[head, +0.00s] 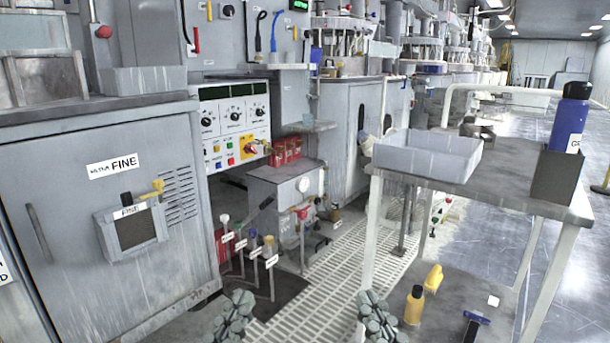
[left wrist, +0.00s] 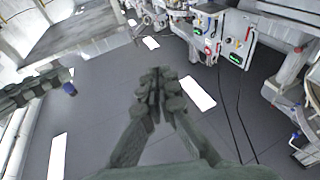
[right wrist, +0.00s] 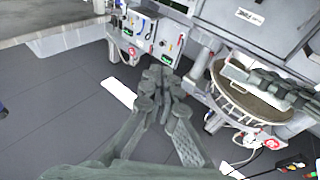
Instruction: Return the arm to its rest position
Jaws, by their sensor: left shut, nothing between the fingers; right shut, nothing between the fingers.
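In the head view my left gripper (head: 234,316) is at the bottom edge, left of centre. My right gripper (head: 379,317) is at the bottom edge, right of centre. The left wrist view shows the left gripper (left wrist: 158,82) with its fingers together and nothing between them. The right wrist view shows the right gripper (right wrist: 157,80) likewise shut and empty. The two grippers are apart, and neither visibly touches anything.
A grey cabinet marked FINE (head: 110,225) stands at the left. Colour-tagged levers (head: 250,255) rise near the floor. At the right, a table (head: 500,197) bears a grey bin (head: 428,155) and a blue bottle (head: 569,120). A pale floor grating (head: 318,295) lies between.

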